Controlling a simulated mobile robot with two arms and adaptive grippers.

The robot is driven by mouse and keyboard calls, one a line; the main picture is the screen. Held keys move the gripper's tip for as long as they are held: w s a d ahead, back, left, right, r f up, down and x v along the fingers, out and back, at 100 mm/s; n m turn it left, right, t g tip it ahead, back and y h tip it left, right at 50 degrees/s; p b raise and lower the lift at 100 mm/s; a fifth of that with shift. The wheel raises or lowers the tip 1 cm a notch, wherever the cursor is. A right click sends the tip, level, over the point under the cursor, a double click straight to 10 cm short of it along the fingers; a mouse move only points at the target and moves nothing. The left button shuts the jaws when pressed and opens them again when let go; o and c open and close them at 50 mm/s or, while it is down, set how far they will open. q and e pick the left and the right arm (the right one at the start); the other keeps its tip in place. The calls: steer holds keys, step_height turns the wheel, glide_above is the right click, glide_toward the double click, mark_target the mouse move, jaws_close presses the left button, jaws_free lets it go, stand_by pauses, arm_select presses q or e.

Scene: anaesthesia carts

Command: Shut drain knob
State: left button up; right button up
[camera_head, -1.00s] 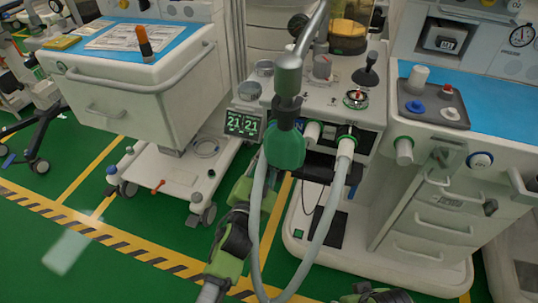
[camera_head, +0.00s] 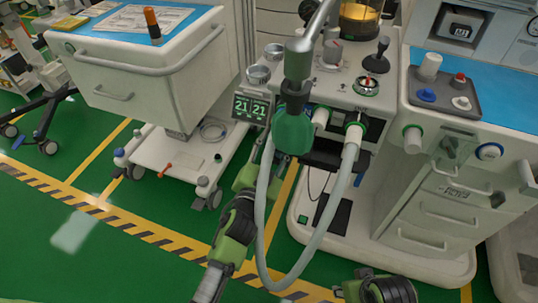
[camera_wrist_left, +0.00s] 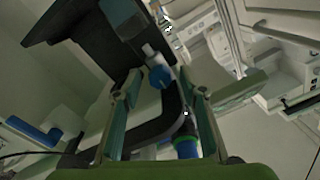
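The likely drain knob is a small blue knob (camera_wrist_left: 161,77) on a pale stem under a dark block in the left wrist view. My left gripper (camera_wrist_left: 160,92) is open, its two fingers spread either side of the line to this knob. I see no finger contact, and the gap in depth is unclear. In the head view my left gripper (camera_head: 256,168) reaches in by the middle cart, partly hidden behind the grey hose and green bag. The knob cannot be made out there. Only a green and black part of my right arm shows at the bottom.
The grey hose (camera_head: 264,225) loops down in front of the middle cart. The green bag (camera_head: 294,132) hangs above my left gripper. The left wrist view also shows a blue part with a green ring (camera_wrist_left: 187,147) and a blue lever (camera_wrist_left: 33,131).

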arm_select(q)
steer(key=v, duration=1.1)
steer(key=shift+s, duration=0.15)
steer(key=shift+a, duration=0.1)
